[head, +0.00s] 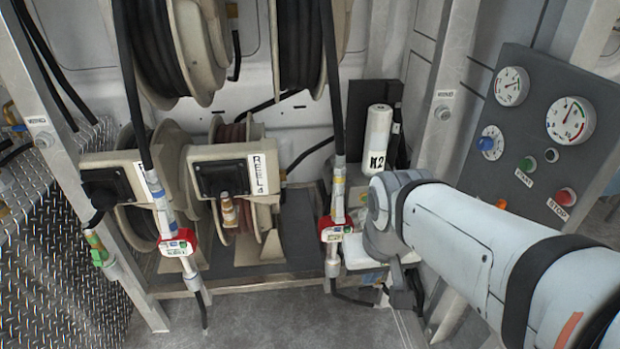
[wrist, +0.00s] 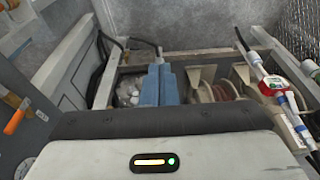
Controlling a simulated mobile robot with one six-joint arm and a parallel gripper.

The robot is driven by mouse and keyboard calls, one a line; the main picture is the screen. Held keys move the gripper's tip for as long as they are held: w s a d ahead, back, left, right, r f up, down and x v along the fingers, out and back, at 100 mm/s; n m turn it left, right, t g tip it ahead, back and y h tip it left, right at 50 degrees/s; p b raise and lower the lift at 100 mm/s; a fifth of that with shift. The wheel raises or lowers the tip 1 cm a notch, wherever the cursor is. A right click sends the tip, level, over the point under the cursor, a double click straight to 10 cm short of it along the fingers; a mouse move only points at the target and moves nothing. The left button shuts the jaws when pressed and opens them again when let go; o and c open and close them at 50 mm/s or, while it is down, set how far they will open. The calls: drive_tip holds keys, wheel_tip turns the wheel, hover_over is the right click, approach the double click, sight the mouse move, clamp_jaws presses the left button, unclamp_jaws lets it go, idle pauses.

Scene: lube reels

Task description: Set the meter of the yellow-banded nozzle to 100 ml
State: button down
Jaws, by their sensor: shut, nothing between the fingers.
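In the head view, two nozzles hang upright on black hoses, each with a red-cased meter. The right nozzle (head: 337,205) looks yellow-banded, with its meter (head: 336,230) below the band. The left nozzle (head: 160,200) has a light-blue band and its own meter (head: 178,242). The meter readings are too small to read. My gripper (head: 403,292) is low, right of the right nozzle and apart from it, partly hidden by my arm. In the wrist view, its blue fingers (wrist: 168,86) are together and empty. A nozzle meter (wrist: 272,86) shows at the right there.
Hose reels (head: 235,190) stand behind the nozzles. A white cylinder (head: 378,137) stands behind my wrist. A gauge panel (head: 530,140) with buttons is at the right, near my arm. Metal posts (head: 445,110) flank the rack. Floor in front of the rack (head: 260,315) is clear.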

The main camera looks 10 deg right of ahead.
sight(328, 231)
drive_tip(key=w+d+f+m+t+b, duration=0.2)
drive_tip(key=w+d+f+m, duration=0.1)
drive_tip(key=w+f, duration=0.55)
drive_tip(key=w+d+f+m+t+b, duration=0.2)
drive_tip(key=w+f+m+b, duration=0.1)
drive_tip(key=w+f, duration=0.5)
drive_tip(key=w+a+f+m+t+y+b, duration=0.1)
drive_tip(key=w+a+f+m+y, duration=0.1)
drive_tip(key=f, duration=0.3)
drive_tip(key=w+a+f+m+t+y+b, duration=0.1)
drive_tip(key=w+a+f+m+y, duration=0.1)
drive_tip(key=w+f+m, duration=0.1)
wheel_tip(328, 231, down, 3)
drive_tip(key=shift+w+a+r, duration=0.15)
drive_tip(key=shift+w+r, duration=0.05)
drive_tip(key=shift+w, duration=0.25)
drive_tip(key=w+p, duration=0.2)
drive_tip(key=w, duration=0.6)
drive_tip(key=shift+w, duration=0.4)
drive_tip(key=shift+w+r, duration=0.1)
drive_tip(key=shift+w, duration=0.05)
